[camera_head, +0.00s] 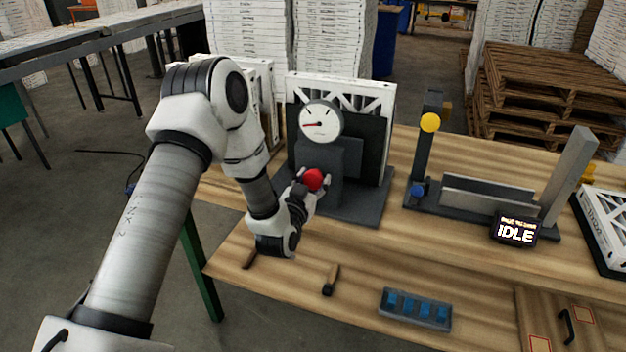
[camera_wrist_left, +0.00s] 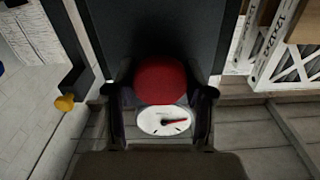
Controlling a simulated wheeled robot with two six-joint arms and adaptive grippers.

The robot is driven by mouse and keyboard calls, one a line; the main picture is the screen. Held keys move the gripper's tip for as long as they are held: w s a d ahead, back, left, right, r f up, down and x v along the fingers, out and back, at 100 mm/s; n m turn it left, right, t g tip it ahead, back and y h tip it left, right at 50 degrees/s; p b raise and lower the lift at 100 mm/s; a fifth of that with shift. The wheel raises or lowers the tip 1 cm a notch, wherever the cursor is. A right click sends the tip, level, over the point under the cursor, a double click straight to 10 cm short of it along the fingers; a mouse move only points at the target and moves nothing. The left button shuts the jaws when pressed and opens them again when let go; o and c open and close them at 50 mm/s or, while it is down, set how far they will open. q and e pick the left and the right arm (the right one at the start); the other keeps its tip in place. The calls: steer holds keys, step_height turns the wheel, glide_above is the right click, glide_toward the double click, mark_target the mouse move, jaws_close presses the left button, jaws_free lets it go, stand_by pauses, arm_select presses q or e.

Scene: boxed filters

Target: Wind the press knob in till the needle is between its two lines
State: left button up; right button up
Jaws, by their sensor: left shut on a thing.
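The red press knob (camera_head: 313,179) sits on the front of a dark grey press (camera_head: 322,158) on the wooden bench. My left gripper (camera_head: 308,184) is shut on the knob; in the left wrist view its two fingers flank the knob (camera_wrist_left: 160,80). Above the knob is a round white gauge (camera_head: 321,121), which also shows in the left wrist view (camera_wrist_left: 163,121). Its red needle points left in the head view and right in the wrist view. The dial marks are too small to say which are the two lines. My right gripper is out of view.
A white-framed filter (camera_head: 340,88) stands behind the press. To the right is a dark fixture (camera_head: 490,200) with a screen (camera_head: 515,230) reading IDLE. A brush-like tool (camera_head: 331,281) and a grey tray (camera_head: 415,309) with blue pieces lie in front.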

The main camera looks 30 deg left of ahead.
arm_select(q)
steer(key=m, duration=0.4)
steer(key=shift+r+p, duration=0.1)
steer(key=shift+p, duration=0.3)
steer(key=m+p, duration=0.1)
steer(key=m, duration=0.3)
steer(key=shift+m, duration=0.3)
steer(key=m+p, duration=0.2)
steer(key=m, duration=0.2)
steer(key=shift+m, duration=0.3)
steer(key=m+p, duration=0.2)
steer(key=m, duration=0.2)
steer(key=m+p, duration=0.2)
steer(key=m, duration=0.2)
steer(key=m+p, duration=0.2)
steer(key=m, duration=0.1)
steer(key=shift+m, duration=0.3)
steer(key=m+p, duration=0.2)
steer(key=m, duration=0.2)
steer(key=shift+p, duration=0.4)
steer(key=shift+m+p, duration=0.55)
steer(key=shift+m, duration=0.85)
